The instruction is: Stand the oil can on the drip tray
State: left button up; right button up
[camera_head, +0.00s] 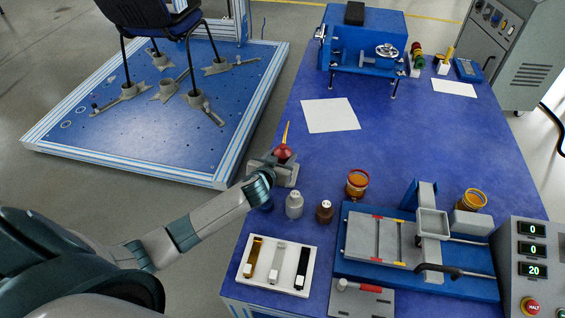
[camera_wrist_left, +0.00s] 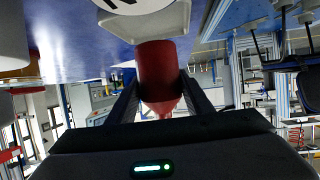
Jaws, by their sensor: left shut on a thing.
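The oil can (camera_head: 283,152) is red with a thin yellow spout pointing up, and it looks upright. My left gripper (camera_head: 274,162) is shut on the can. In the left wrist view, which is upside down, the red can body (camera_wrist_left: 162,70) sits between the dark fingers. A small pale grey block (camera_head: 290,176) beneath and just right of the can looks like the drip tray. The gripper and can hide part of it. I cannot tell whether the can's base touches it. My right gripper is out of view.
A grey bottle (camera_head: 294,205), a brown bottle (camera_head: 324,211) and an amber jar (camera_head: 357,184) stand close by. A white sample tray (camera_head: 259,270) and a blue-based fixture (camera_head: 350,268) lie nearer me. The tabletop behind, around a white sheet (camera_head: 330,115), is mostly clear.

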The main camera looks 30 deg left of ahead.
pick_arm(q)
notch_tip(320, 180, down, 2)
jog(key=shift+f, duration=0.45)
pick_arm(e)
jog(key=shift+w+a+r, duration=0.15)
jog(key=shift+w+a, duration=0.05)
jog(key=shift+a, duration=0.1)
pick_arm(q)
jog(key=shift+f, duration=0.1)
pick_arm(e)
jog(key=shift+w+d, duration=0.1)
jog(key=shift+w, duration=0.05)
pick_arm(q)
jog(key=shift+f, duration=0.15)
jog(key=o, duration=1.4)
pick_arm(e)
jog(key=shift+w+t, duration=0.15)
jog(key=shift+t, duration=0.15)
pick_arm(q)
jog(key=shift+b, duration=0.4)
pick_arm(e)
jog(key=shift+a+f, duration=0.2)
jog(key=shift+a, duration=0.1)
